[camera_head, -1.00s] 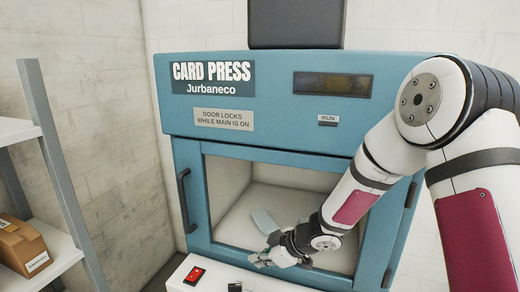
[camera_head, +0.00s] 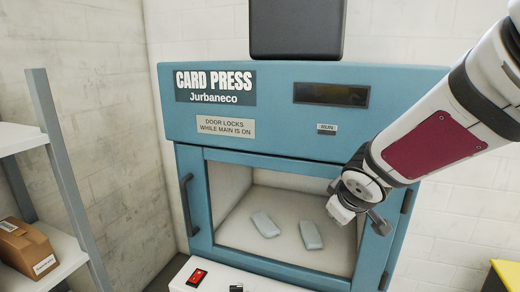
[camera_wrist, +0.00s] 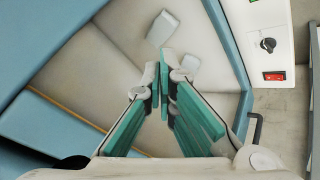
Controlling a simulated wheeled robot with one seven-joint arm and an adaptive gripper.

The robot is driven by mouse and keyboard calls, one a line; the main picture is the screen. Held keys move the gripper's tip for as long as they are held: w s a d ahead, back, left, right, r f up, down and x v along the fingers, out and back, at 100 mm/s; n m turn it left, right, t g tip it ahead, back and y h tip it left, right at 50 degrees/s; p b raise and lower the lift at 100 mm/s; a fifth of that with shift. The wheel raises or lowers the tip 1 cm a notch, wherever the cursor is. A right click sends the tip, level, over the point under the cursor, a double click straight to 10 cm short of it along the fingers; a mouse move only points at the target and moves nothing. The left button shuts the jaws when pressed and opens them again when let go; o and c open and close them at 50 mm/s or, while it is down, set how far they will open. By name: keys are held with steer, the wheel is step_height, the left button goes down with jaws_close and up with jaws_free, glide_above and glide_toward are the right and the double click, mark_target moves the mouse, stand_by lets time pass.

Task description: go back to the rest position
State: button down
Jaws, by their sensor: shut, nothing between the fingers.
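The blue card press (camera_head: 265,151) stands in the middle of the head view. Two pale grey-blue blocks lie apart on its light chamber floor, a left one (camera_head: 265,224) and a right one (camera_head: 311,235). My gripper (camera_head: 341,213) hangs in front of the right side of the chamber opening, above and right of the blocks. In the wrist view my gripper (camera_wrist: 164,88) has its green-padded fingers together with nothing held.
A red switch (camera_head: 198,276) and a dark knob (camera_head: 236,288) sit on the white panel below the press. A dark handle (camera_head: 187,203) is at the left. A shelf with a brown box (camera_head: 24,246) stands far left. A yellow-topped object (camera_head: 506,272) is lower right.

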steer(key=s+d+r+m+g+h+p, duration=0.15)
steer(key=s+r, duration=0.25)
steer(key=s, duration=0.4)
steer(key=s+d+r+m, duration=0.3)
steer(key=s, duration=0.4)
steer(key=s+a+r+m+g+y+p, duration=0.1)
steer(key=s+a+m+g+y, duration=0.1)
steer(key=s, duration=1.2)
steer(key=shift+s+a+r+m, duration=0.15)
steer(key=shift+s+a+m, duration=0.1)
steer(key=shift+a+m, duration=0.3)
steer(key=shift+a+y, duration=0.1)
steer(key=shift+y, duration=0.15)
